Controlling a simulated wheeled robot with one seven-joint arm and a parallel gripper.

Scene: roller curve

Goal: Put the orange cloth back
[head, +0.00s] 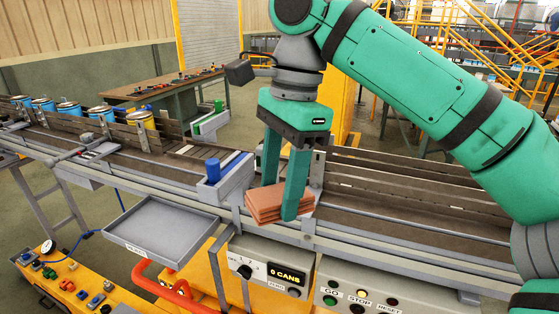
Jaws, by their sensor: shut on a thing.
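The orange cloth (268,203) is a folded, layered stack at the front edge of the conveyor, above the control box with the "0 CANS" display. My gripper (281,208) points down with its green fingers around the cloth, shut on it. The right finger covers part of the cloth. I cannot tell whether the cloth rests on the rail or hangs just above it.
A grey tray (166,231) hangs empty left of the cloth. Several cans (140,118) line the conveyor at left. A control box (270,272) and a button panel (356,296) sit below.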

